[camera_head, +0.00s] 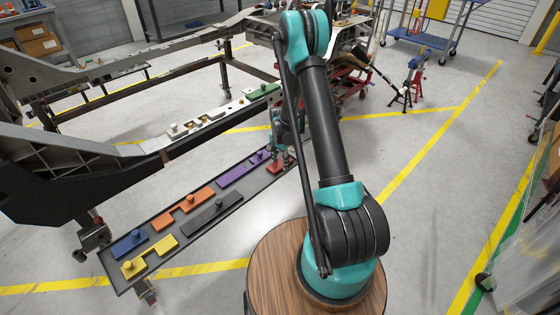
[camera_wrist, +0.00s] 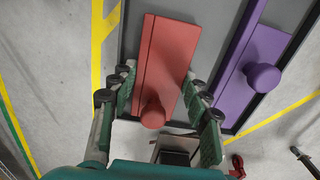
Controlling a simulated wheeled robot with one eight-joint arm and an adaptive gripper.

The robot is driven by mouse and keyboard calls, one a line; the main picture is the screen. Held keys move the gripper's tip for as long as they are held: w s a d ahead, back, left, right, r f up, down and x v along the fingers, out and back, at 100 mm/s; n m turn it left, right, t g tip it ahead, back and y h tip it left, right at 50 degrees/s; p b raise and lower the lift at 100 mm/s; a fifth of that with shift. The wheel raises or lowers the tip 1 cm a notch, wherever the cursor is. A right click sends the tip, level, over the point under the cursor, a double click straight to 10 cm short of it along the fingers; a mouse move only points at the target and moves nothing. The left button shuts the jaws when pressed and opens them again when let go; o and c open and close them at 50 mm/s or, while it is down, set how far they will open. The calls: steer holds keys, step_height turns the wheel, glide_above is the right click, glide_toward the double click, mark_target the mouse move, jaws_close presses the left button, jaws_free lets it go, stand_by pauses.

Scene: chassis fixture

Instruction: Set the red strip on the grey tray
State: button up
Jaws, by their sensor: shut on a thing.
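The red strip (camera_wrist: 168,55) has a round knob and lies between the two fingers of my gripper (camera_wrist: 160,90) in the wrist view. My gripper is shut on it, with a finger at each side near the knob end. In the head view the red strip (camera_head: 275,168) shows as a small patch below my gripper (camera_head: 279,150), partly hidden by the arm. The grey tray (camera_head: 254,184) is long and low. The red strip is over its right end, beside the purple strip (camera_wrist: 253,65). I cannot tell whether it touches the tray.
The tray also carries blue (camera_head: 128,243), yellow (camera_head: 150,257), orange (camera_head: 183,207) and dark grey (camera_head: 214,214) strips. A chassis rail (camera_head: 215,118) with a green strip (camera_head: 263,91) runs behind the tray. Open floor (camera_head: 430,190) lies to the right.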

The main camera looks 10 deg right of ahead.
steer(key=o, duration=1.6)
steer(key=shift+r, duration=4)
